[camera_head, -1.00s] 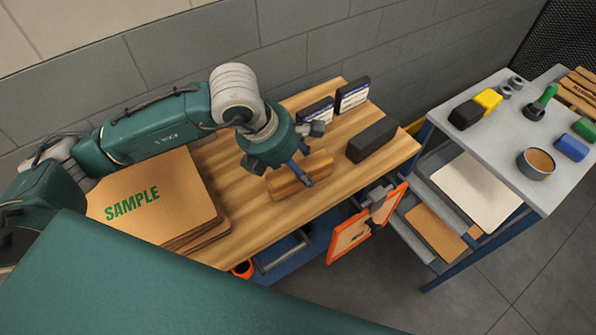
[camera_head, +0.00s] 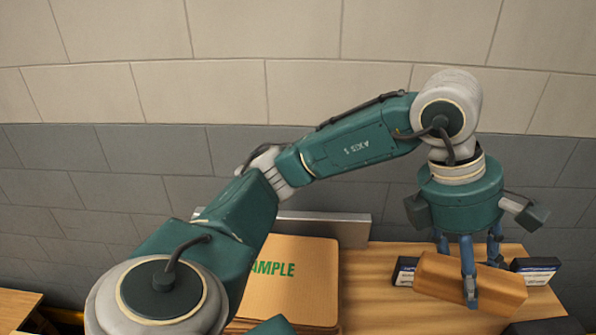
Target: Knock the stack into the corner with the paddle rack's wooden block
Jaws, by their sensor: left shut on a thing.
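The stack of brown cardboard blanks (camera_head: 306,296) lies on the wooden bench, with green SAMPLE lettering on top. My left forearm hides its left part. A grey metal fence (camera_head: 345,228) stands upright behind the stack, along the wall side. The wooden block (camera_head: 505,290) is to the right of the stack, apart from it. My left gripper (camera_head: 467,268) points down and is shut on the block, with one blue finger across its front face. I cannot tell whether the block is clear of the bench top. My right gripper is out of view.
Two dark boxes with white labels, one on the left (camera_head: 404,271) and one on the right (camera_head: 536,270), stand behind the block. Bare bench top (camera_head: 375,290) lies between stack and block. A block wall (camera_head: 300,90) rises behind. Another wooden surface (camera_head: 18,306) shows at far left.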

